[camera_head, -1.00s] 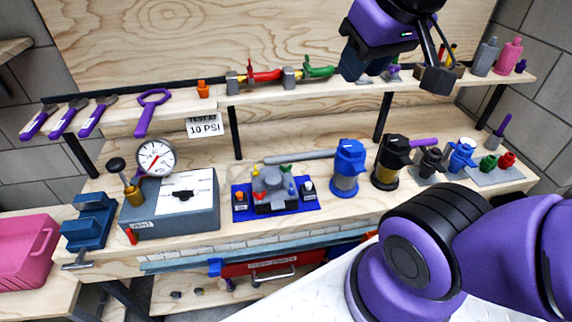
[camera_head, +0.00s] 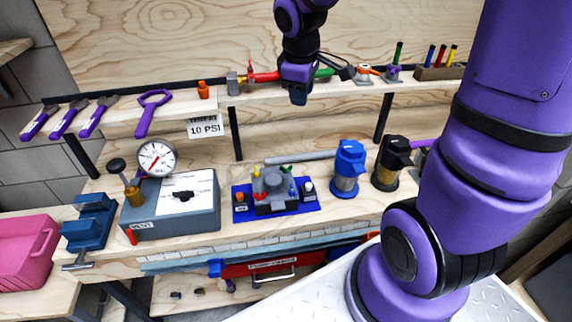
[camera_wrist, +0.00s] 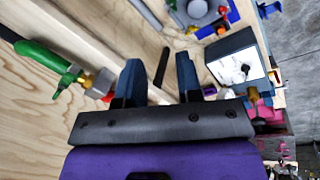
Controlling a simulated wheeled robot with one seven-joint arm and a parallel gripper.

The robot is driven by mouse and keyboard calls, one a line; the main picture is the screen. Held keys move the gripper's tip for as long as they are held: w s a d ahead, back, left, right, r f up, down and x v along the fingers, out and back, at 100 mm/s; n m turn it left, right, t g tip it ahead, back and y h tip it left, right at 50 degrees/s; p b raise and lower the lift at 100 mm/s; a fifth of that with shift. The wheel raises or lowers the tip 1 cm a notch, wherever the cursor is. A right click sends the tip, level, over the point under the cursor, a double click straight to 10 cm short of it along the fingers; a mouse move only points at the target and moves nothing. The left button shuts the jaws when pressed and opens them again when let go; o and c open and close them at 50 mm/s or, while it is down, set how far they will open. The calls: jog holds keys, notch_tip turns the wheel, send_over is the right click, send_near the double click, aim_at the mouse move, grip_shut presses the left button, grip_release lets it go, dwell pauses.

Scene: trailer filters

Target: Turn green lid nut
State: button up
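A grey round-lidded housing (camera_head: 276,186) stands on a blue mat (camera_head: 309,203) at the middle of the bench, with small coloured nuts around its lid. A small green nut (camera_head: 285,172) shows at the back right of the lid, partly hidden and too small to read in detail. The housing also shows at the top of the wrist view (camera_wrist: 196,9), cut by the frame edge; I cannot make out the green nut there. My gripper (camera_head: 298,98) is in the air in front of the shelf, above and apart from the housing. In the wrist view its two fingers (camera_wrist: 158,70) are apart with nothing between them.
A green-handled valve (camera_wrist: 42,56) and a red-handled valve (camera_head: 264,76) are on the shelf close to my gripper. A grey test box (camera_head: 172,213) with a gauge stands left of the mat. A blue-topped filter (camera_head: 348,168) and a black-topped filter (camera_head: 391,162) stand right.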

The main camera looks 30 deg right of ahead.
aim_at(286, 168)
jog(key=w+f+n, duration=0.1)
jog(key=w+f, duration=0.1)
jog(key=f, duration=0.7)
jog(key=w+f+n+g+y, duration=0.1)
jog(key=w+f+n, duration=0.1)
jog(key=f, duration=0.7)
jog(key=w+f+n, duration=0.2)
jog(key=f, duration=0.8)
jog(key=shift+w+a+g+y, duration=0.1)
jog(key=shift+w+g+y, duration=0.2)
jog(key=shift+w+g, duration=0.1)
grip_shut()
